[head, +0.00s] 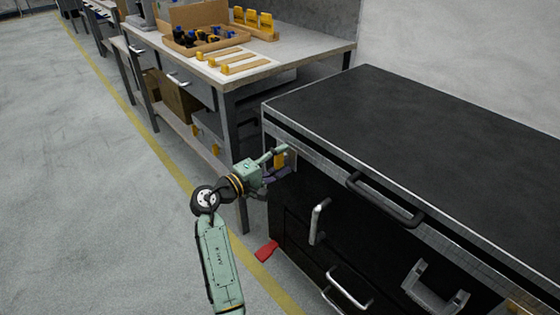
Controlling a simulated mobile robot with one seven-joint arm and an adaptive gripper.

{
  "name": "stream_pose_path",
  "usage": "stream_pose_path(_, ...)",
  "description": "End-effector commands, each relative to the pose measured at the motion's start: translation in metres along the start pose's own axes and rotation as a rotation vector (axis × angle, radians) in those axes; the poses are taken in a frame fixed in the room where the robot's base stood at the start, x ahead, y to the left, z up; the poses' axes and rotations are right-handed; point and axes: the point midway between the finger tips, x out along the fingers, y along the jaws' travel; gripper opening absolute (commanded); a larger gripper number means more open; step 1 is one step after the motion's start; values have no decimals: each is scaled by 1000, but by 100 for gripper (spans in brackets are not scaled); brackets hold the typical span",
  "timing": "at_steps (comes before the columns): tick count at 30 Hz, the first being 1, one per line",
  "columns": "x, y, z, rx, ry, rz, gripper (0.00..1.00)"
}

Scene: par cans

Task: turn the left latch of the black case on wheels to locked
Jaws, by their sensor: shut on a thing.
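The black case on wheels (420,140) fills the right side of the head view, with a dark top and metal edging. Its left latch (280,160) is a small orange-yellow piece near the left end of the front, just below the lid edge. My gripper (281,163) is at that latch and shut on it, with one finger above and one below. The fingers and their shadowed surroundings partly hide the latch, so its exact turn angle cannot be told.
A black handle (385,200) and metal pulls (318,222) stick out of the case front. A red pedal (267,250) sits low at its left corner. A workbench (310,50) with tools stands behind. The floor at left is clear.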

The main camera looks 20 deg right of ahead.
Motion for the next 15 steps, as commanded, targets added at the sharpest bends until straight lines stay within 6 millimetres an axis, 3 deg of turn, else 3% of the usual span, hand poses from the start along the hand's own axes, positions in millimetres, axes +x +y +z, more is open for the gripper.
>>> stream_pose_path(3, 0, 0, 0, 3, 0, -1, 25)
stream_pose_path(4, 0, 0, 0, 2, 0, -1, 55)
stream_pose_path(12, 0, 0, 0, 1, 0, 0, 73)
stream_pose_path(15, 0, 0, 0, 0, 0, 0, 73)
